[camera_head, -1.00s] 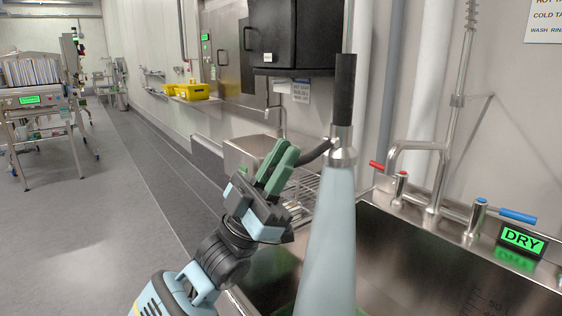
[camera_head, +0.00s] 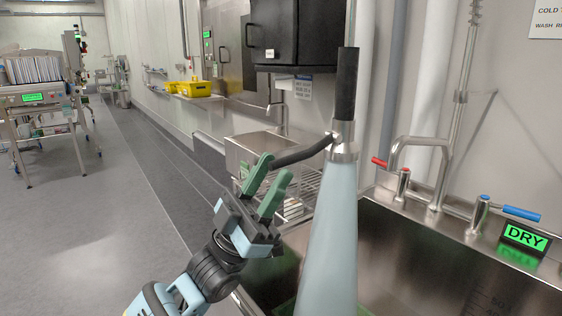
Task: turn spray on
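A light-blue cone-shaped spray head (camera_head: 333,235) stands large in the centre, with a metal collar (camera_head: 344,143) and a black upright grip (camera_head: 346,85) above it. A curved dark lever (camera_head: 303,154) reaches left from the collar. My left gripper (camera_head: 269,170) is just left of the spray head, with its green fingers apart and pointing up. The lever's free end is at the gap between the fingertips; I cannot tell if they touch. The green display (camera_head: 525,237) by the sink reads DRY. My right gripper is not in view.
A steel sink (camera_head: 385,243) fills the lower right, with a red-handled tap (camera_head: 380,162) and a blue-handled tap (camera_head: 520,213) on its back edge. A wire rack (camera_head: 310,190) lies behind the gripper.

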